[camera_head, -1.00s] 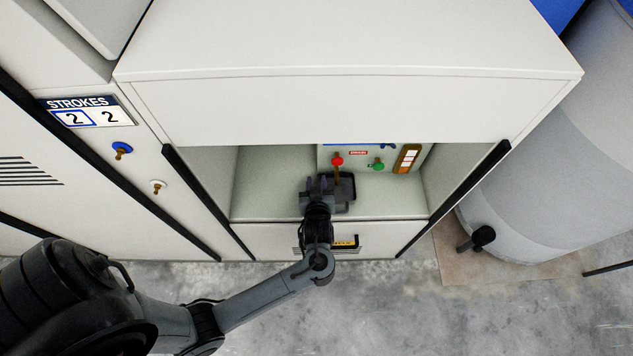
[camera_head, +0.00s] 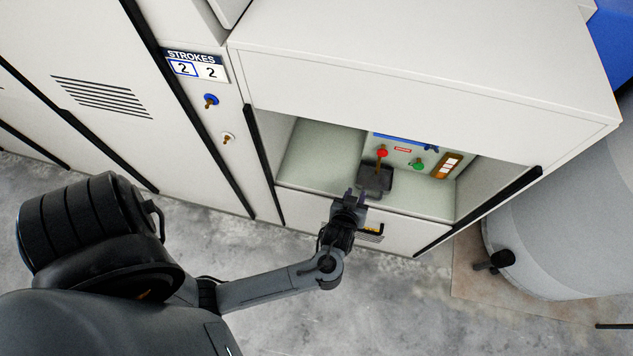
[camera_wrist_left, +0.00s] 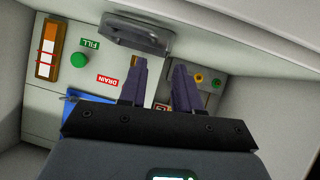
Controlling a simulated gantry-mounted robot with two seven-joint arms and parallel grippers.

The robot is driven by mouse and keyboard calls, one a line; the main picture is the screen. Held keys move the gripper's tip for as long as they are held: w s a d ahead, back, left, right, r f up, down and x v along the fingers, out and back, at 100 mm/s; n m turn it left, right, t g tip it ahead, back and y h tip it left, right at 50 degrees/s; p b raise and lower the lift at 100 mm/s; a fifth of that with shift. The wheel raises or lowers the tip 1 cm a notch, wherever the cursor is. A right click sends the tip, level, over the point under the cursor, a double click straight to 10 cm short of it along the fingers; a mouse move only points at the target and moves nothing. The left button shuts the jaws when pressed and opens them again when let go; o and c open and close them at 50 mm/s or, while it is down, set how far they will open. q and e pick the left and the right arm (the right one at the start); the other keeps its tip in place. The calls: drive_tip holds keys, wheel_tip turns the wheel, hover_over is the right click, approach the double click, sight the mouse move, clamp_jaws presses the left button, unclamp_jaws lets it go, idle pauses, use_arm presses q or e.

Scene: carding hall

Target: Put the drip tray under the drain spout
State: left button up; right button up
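The drip tray (camera_head: 374,183) is a small dark tray on the floor of the pale recess. It lies below the red-knobbed drain valve (camera_head: 381,153), whose brown spout (camera_head: 378,166) comes down over the tray's back part. The wrist view shows the tray (camera_wrist_left: 138,33) upside down, beyond the fingertips. My left gripper (camera_head: 355,194) is at the recess's front edge, just in front of the tray. In the wrist view its two dark fingers (camera_wrist_left: 160,66) stand apart with nothing held between them. My right gripper is in neither view.
The recess has side walls and an overhanging hood (camera_head: 400,95). A green knob (camera_head: 417,163) and a brown gauge (camera_head: 447,166) are on its back panel. A STROKES counter (camera_head: 196,66) and a blue knob (camera_head: 211,100) are left. A grey drum (camera_head: 560,230) stands right.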

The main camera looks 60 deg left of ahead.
use_arm(q)
drive_tip(key=s+d+r+m+g+h, duration=0.2)
drive_tip(key=s+r+m+g+h, duration=0.1)
drive_tip(key=s, duration=0.6)
drive_tip(key=s+d+r+m+g+h, duration=0.1)
drive_tip(key=s+r+m+g+h, duration=0.2)
drive_tip(key=s+r+m, duration=0.2)
drive_tip(key=s+m, duration=0.2)
drive_tip(key=s, duration=0.2)
drive_tip(key=shift+d+r+h, duration=0.35)
drive_tip(key=shift+h, duration=0.05)
